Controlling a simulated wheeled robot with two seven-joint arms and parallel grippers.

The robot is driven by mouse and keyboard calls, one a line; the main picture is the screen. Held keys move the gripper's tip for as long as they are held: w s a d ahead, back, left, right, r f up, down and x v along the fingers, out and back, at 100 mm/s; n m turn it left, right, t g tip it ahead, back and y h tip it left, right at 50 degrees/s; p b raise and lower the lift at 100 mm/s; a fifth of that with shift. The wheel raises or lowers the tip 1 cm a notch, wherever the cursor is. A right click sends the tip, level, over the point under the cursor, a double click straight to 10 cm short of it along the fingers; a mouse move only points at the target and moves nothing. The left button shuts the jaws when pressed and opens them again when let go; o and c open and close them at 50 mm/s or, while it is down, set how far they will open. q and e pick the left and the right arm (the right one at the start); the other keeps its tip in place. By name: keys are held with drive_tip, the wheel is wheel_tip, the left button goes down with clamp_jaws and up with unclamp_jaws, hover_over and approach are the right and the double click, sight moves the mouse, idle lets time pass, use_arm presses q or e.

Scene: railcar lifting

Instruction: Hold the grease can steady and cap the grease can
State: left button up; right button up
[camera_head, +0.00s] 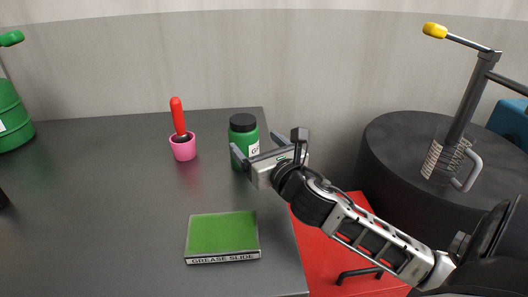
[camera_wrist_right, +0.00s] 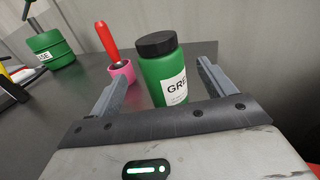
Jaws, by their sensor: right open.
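The green grease can (camera_head: 238,160) stands upright near the back right corner of the dark table, with a black cap (camera_head: 243,122) on its top. In the right wrist view the can (camera_wrist_right: 170,82) shows part of a white label reading "GRE", and the black cap (camera_wrist_right: 156,43) appears to sit level on it. My right gripper (camera_head: 256,145) is open, with one finger on each side of the can. In the right wrist view the fingers (camera_wrist_right: 158,75) flank the can with gaps; no contact is clear. My left gripper is not in view.
A pink cup (camera_head: 182,149) holding a red-handled tool (camera_head: 177,115) stands left of the can. A green "GREASE SLIDE" block (camera_head: 222,233) lies in front. A green container (camera_head: 12,115) is far left. Right of the table are a red box (camera_head: 325,250) and a dark drum (camera_head: 400,150).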

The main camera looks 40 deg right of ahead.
drive_tip(key=shift+s+a, duration=0.15)
drive_tip(key=shift+s, duration=0.55)
drive_tip(key=shift+s+a, duration=0.1)
drive_tip(key=shift+s, duration=0.6)
